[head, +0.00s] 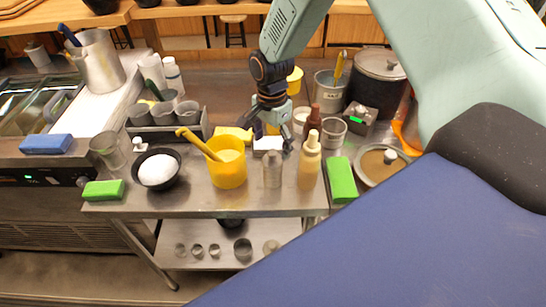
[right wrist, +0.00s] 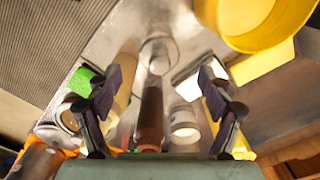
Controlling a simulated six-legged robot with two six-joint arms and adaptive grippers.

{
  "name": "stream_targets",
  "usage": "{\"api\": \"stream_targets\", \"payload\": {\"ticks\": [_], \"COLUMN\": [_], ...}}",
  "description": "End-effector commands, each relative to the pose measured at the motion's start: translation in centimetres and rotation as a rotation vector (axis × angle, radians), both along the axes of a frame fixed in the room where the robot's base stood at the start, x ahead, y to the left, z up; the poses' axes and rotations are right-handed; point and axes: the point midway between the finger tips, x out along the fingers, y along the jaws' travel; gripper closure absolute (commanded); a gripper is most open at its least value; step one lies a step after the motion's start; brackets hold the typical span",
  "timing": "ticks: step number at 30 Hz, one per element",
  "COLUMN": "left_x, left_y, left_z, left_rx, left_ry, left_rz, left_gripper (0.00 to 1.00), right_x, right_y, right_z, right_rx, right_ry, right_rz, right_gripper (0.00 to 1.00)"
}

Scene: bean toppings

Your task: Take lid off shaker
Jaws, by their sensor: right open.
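The shaker (head: 272,170) is a small silver metal cylinder standing upright near the front of the steel table, between the yellow tub and the cream bottle. Its lid cannot be told apart clearly from its body. It also shows in the right wrist view (right wrist: 158,54), beyond the fingertips and roughly between them. My right gripper (head: 269,132) is open and empty, behind and above the shaker and apart from it. Its two fingers are spread wide in the right wrist view (right wrist: 161,82). My left gripper is not in view.
A yellow tub (head: 227,175) with a handle stands left of the shaker. A cream bottle (head: 309,164) stands close on its right, with a brown bottle (head: 313,121) behind. A black bowl of white stuff (head: 158,170) and green sponges (head: 341,180) lie nearby. The table's front edge is close.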

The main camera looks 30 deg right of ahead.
Motion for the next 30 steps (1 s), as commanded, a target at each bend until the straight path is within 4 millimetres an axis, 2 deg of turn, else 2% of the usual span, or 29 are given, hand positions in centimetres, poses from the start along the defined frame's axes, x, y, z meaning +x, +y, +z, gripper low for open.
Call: {"api": "stream_targets", "payload": {"ticks": [9,13,20,30], "left_x": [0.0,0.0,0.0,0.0], "left_y": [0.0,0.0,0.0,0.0], "left_z": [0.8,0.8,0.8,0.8], "left_rx": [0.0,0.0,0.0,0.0], "left_ry": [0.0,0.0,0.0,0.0], "left_rz": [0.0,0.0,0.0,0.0], "left_gripper": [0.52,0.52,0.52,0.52], "right_x": [-0.1,-0.1,-0.1,-0.1], "right_y": [-0.3,-0.3,-0.3,-0.3], "right_z": [-4.2,-4.9,-4.9,-4.9], "right_rx": [0.0,0.0,0.0,0.001], "right_ry": [0.001,0.0,-0.001,-0.001], "right_rz": [0.004,0.005,0.005,0.005], "right_gripper": [0.2,0.2,0.21,0.5]}}
